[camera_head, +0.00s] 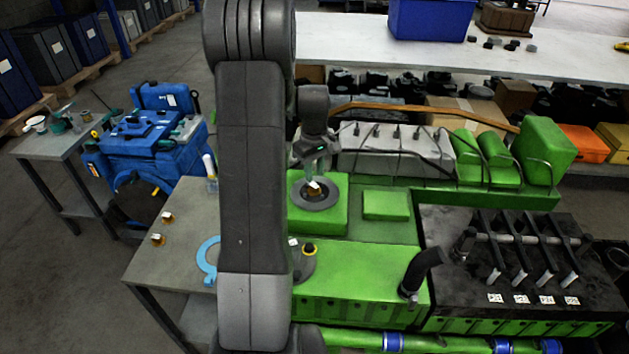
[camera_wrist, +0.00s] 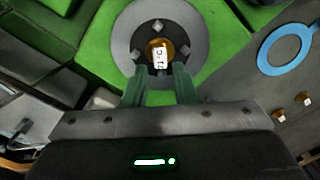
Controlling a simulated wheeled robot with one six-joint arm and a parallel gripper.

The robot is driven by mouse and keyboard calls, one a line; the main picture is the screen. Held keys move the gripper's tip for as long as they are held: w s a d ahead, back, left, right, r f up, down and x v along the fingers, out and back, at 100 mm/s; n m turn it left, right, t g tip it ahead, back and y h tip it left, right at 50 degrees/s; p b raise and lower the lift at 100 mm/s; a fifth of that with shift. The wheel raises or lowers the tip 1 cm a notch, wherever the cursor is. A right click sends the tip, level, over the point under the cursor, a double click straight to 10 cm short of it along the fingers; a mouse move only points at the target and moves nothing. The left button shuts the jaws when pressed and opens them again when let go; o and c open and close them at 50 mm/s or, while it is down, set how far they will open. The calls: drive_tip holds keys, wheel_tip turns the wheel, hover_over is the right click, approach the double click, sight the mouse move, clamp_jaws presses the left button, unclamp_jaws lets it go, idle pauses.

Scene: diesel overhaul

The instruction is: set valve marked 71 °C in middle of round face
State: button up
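The brass valve (camera_head: 315,190) with a white tag stands at the middle of the grey round face (camera_head: 328,202) on the green engine block. In the wrist view, the valve (camera_wrist: 155,43) shows its tag at an angle; the marking seems to include 71 and C. My gripper (camera_head: 316,168) is just above the face, pointing down.
Two more brass valves (camera_head: 168,217) (camera_head: 157,239) stand on the grey table (camera_head: 185,268) at left, near a blue ring (camera_head: 207,260). A second round face (camera_head: 304,266) is partly hidden by my arm. Green boxes (camera_head: 545,150) and a bent black pipe (camera_head: 417,272) rise at right.

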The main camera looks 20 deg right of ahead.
sight(314, 185)
wheel_tip(314, 185, up, 8)
drive_tip(key=shift+f, duration=0.15)
